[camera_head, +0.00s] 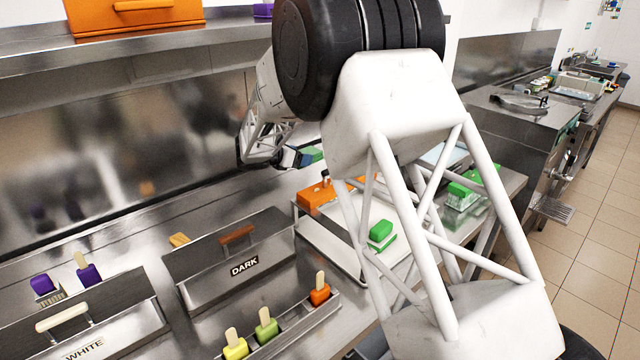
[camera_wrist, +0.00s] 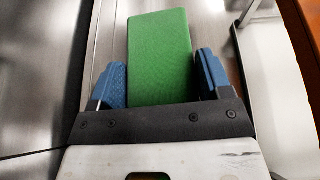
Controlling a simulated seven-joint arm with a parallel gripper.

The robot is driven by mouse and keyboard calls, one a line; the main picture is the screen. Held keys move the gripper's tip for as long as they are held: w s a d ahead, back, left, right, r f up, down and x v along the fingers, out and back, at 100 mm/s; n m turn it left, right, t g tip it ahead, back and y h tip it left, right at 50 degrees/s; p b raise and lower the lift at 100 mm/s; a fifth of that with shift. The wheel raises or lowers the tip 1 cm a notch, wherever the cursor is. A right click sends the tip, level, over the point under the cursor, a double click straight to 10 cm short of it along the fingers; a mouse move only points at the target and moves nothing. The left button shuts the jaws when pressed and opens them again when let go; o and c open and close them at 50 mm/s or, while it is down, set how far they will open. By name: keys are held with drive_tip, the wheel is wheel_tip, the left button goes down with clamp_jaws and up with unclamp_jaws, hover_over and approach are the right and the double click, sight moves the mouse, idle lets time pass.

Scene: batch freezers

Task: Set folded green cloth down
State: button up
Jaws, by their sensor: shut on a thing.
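The folded green cloth (camera_wrist: 160,48) is a flat green rectangle in the wrist view. The blue fingertips of my gripper (camera_wrist: 158,78) stand on either side of its near end, and the gripper is shut on it. In the head view, my gripper (camera_head: 294,158) is at the back of the steel counter, and a small part of the cloth (camera_head: 312,154) shows at its tip. I cannot tell whether the cloth touches the counter or hangs just above it.
A pale tray (camera_head: 318,235) holds an orange item (camera_head: 316,196) and a green item (camera_head: 381,231). DARK (camera_head: 238,278) and WHITE (camera_head: 100,325) labelled steel bins stand left. A rack with several coloured popsicles (camera_head: 266,326) is in front. My arm hides part of the counter.

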sight(315, 150)
drive_tip(key=w+d, duration=0.4)
drive_tip(key=d, duration=0.1)
drive_tip(key=shift+a, duration=0.1)
drive_tip(key=shift+f, duration=3.1)
drive_tip(key=shift+f, duration=1.85)
drive_tip(key=shift+f, duration=0.2)
drive_tip(key=o, duration=0.9)
